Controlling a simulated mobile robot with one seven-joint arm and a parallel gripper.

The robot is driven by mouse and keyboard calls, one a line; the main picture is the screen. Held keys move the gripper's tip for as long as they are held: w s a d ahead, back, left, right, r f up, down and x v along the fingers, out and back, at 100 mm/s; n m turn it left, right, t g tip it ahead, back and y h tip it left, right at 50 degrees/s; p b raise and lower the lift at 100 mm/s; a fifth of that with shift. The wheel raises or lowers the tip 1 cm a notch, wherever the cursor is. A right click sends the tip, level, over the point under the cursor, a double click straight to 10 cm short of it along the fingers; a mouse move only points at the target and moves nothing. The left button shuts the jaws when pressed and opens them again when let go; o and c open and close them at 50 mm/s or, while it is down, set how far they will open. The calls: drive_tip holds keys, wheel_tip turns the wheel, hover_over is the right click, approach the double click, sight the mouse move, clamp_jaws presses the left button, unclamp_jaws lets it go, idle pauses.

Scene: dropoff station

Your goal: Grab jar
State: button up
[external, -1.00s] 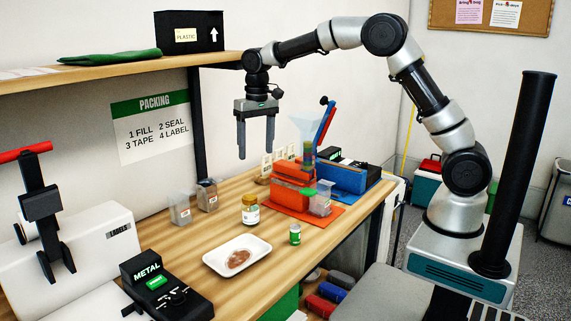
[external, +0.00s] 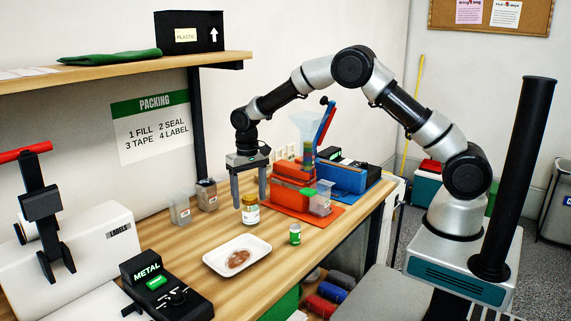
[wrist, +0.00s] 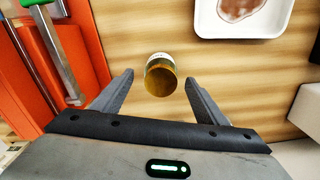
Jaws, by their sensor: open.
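The jar (external: 250,212) has a gold-brown lid, a white label and greenish contents, and it stands upright on the wooden table. In the wrist view the jar (wrist: 160,76) is seen from above, lid towards me, just beyond and between my fingertips. My gripper (external: 249,204) points down over the table with its fingers apart, one on each side of the jar's top in the external view. My gripper (wrist: 162,78) is open and empty in the wrist view. I cannot tell whether a finger touches the jar.
A white tray (external: 262,247) with a brown patch lies in front of the jar. A small green can (external: 295,234) stands to the right. An orange device (external: 293,184) on an orange mat is close on the right. Two clear bins (external: 180,210) stand on the left.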

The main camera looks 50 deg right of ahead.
sight(250, 209)
wheel_tip(250, 209, down, 5)
drive_tip(key=shift+a+f, duration=0.1)
idle(0.3)
